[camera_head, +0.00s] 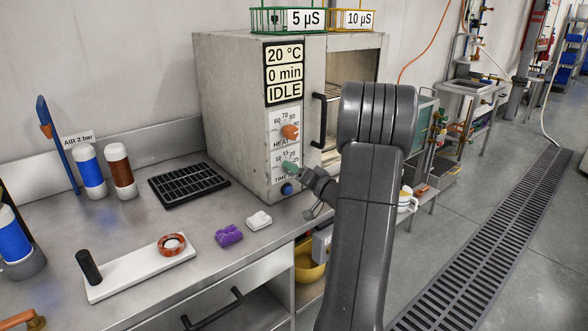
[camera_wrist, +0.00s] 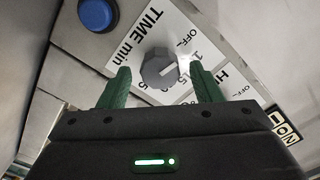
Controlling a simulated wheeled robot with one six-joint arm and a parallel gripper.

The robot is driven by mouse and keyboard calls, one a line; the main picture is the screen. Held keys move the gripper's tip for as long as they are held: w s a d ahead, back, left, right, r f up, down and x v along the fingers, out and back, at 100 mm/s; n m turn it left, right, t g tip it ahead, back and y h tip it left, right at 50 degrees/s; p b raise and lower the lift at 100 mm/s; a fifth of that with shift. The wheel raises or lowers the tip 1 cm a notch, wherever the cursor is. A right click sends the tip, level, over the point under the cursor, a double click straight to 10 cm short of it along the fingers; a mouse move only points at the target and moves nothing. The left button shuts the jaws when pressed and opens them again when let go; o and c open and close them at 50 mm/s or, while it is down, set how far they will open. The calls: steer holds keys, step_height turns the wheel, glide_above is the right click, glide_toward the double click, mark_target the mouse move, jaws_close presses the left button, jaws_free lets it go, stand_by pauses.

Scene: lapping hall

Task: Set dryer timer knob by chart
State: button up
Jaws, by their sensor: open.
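The grey timer knob (camera_wrist: 160,69) on the TIME min dial shows in the wrist view, between and beyond the green fingertips of my gripper (camera_wrist: 162,85). The gripper is open and apart from the knob. No chart is recognizable.
Two wire baskets labelled 5 µS (camera_head: 288,18) and 10 µS (camera_head: 351,19) stand on the dryer. A black rack (camera_head: 189,185), bottles (camera_head: 91,172), purple (camera_head: 229,235) and white (camera_head: 259,220) pieces, and a white board (camera_head: 128,275) are on the bench. A floor grate (camera_head: 480,250) runs at right.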

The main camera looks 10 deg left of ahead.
steer(key=shift+w+a, duration=0.45)
steer(key=shift+a, duration=0.15)
steer(key=c, duration=1)
